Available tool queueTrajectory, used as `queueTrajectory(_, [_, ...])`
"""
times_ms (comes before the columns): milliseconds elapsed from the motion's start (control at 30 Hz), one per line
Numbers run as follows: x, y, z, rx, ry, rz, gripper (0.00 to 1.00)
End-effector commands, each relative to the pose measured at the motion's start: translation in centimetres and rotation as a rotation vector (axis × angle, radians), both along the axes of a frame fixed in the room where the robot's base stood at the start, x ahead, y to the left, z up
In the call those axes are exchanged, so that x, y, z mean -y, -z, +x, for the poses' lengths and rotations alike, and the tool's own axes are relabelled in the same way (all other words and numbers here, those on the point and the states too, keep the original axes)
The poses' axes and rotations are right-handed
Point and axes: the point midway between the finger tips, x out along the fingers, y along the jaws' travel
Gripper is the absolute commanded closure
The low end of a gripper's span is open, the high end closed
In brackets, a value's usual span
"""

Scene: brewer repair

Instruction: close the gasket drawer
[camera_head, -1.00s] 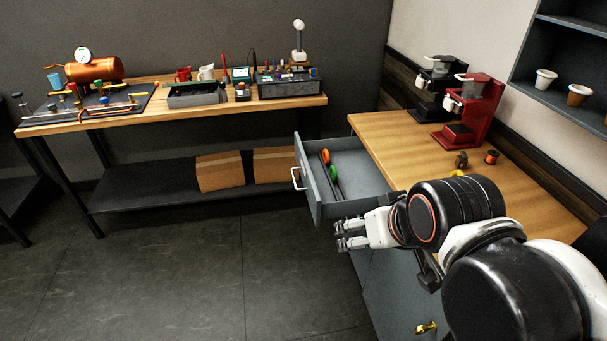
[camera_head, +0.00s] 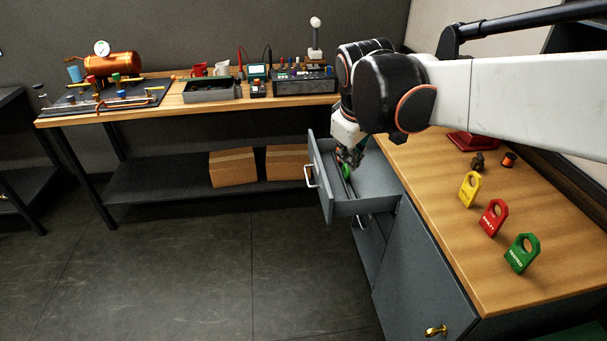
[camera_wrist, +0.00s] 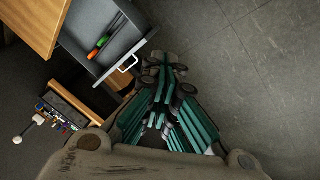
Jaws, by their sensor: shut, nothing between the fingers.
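The gasket drawer (camera_head: 375,208) is a grey drawer that stands open from the wooden-topped counter, with a silver handle (camera_head: 311,176) on its front. It also shows in the wrist view (camera_wrist: 122,42), with its handle (camera_wrist: 129,63) near my fingertips. Inside lie thin tools with an orange and a green grip (camera_wrist: 98,49). My gripper (camera_head: 350,158) appears over the drawer in the head view and hides part of its inside. In the wrist view my gripper (camera_wrist: 163,66) is shut and empty, beside the drawer front. I cannot tell whether it touches the drawer.
Yellow (camera_head: 470,188), red (camera_head: 493,217) and green (camera_head: 522,252) tags stand on the counter (camera_head: 440,190). A cabinet door with a brass knob (camera_head: 435,331) is below. A workbench (camera_head: 165,107) with tools and boxes stands behind. The floor (camera_head: 200,270) at left is clear.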

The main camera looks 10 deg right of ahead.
Motion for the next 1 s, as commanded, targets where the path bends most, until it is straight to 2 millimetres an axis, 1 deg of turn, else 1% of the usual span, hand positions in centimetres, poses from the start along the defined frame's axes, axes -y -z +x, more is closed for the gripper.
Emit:
queueTrajectory(33, [-0.4,0.4,1.7,-0.018,-0.034,-0.02,1.0])
queueTrajectory(100, [-0.7,1.1,3.7,-0.046,-0.082,-0.052,1.0])
queueTrajectory(267, [-1.7,3.2,8.0,-0.113,-0.194,-0.121,1.0])
queueTrajectory(400, [-2.6,5.6,11.7,-0.173,-0.292,-0.176,1.0])
queueTrajectory(467, [-3.0,6.9,13.2,-0.198,-0.333,-0.2,1.0])
queueTrajectory(600, [-4.2,10.1,16.4,-0.261,-0.431,-0.251,1.0])
queueTrajectory(767, [-5.4,14.4,19.7,-0.333,-0.54,-0.305,1.0])
queueTrajectory(867, [-6.3,17.4,21.4,-0.38,-0.609,-0.336,1.0])
queueTrajectory(1000, [-7.4,21.9,23.4,-0.445,-0.704,-0.375,1.0])
